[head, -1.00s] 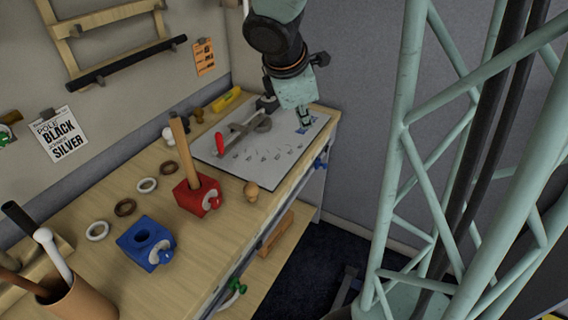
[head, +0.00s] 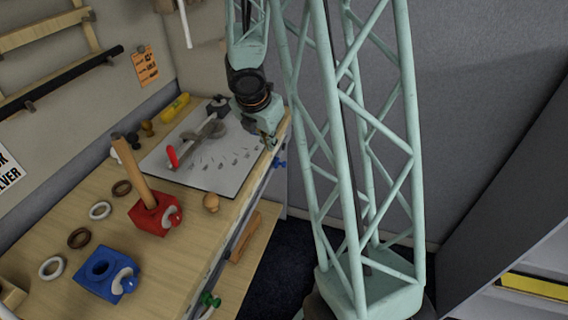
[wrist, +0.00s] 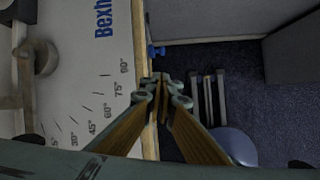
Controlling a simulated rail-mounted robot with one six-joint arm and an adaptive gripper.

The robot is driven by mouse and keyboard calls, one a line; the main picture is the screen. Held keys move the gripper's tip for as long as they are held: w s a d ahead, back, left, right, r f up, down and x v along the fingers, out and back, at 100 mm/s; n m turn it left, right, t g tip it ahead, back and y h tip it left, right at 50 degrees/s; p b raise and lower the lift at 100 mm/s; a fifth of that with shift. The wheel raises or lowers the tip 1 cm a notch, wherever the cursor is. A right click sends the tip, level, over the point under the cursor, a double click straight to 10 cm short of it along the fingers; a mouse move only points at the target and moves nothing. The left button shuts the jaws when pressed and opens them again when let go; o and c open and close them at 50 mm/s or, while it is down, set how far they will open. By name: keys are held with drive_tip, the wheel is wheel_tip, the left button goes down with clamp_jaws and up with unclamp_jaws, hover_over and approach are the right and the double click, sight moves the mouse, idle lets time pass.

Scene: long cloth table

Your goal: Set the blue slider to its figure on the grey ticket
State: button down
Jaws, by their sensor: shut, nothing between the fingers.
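A small blue knob, which I take as the blue slider (head: 279,163), sticks out from the table's front edge near its far end. It also shows in the wrist view (wrist: 156,51), just beyond my fingertips. Its scale and figure cannot be read. My gripper (head: 270,143) is at the front edge beside the white board. In the wrist view my gripper (wrist: 163,90) is shut and empty, its fingertips over the edge and apart from the knob in the picture. I cannot make out a grey ticket; an orange ticket (head: 145,66) hangs on the wall.
The white board (head: 205,178) with angle marks and a red-handled arm (head: 172,156) lies on the table. A red block (head: 150,219) with a wooden post, a blue block (head: 92,284) and several rings stand nearer. A green knob (head: 210,299) sits along the front edge.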

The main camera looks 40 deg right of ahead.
sight(281, 164)
wheel_tip(281, 164, down, 7)
drive_tip(key=d+n+y, duration=0.1)
drive_tip(key=n, duration=0.1)
drive_tip(key=shift+s+d+r+n, duration=0.2)
drive_tip(key=shift+d+n, duration=0.1)
drive_tip(key=shift+d, duration=0.1)
drive_tip(key=shift+f, duration=0.1)
drive_tip(key=shift+w+d+f+b, duration=0.55)
drive_tip(key=shift+d+f+b, duration=0.35)
drive_tip(key=shift+f, duration=0.8)
drive_tip(key=shift+w+d+f+b, duration=0.55)
drive_tip(key=shift+d+f, duration=0.6)
drive_tip(key=shift+f, duration=0.5)
drive_tip(key=shift+w+d+f+b, duration=0.5)
drive_tip(key=shift+d+f+b, duration=0.4)
drive_tip(key=shift+f, duration=0.8)
drive_tip(key=shift+d, duration=0.1)
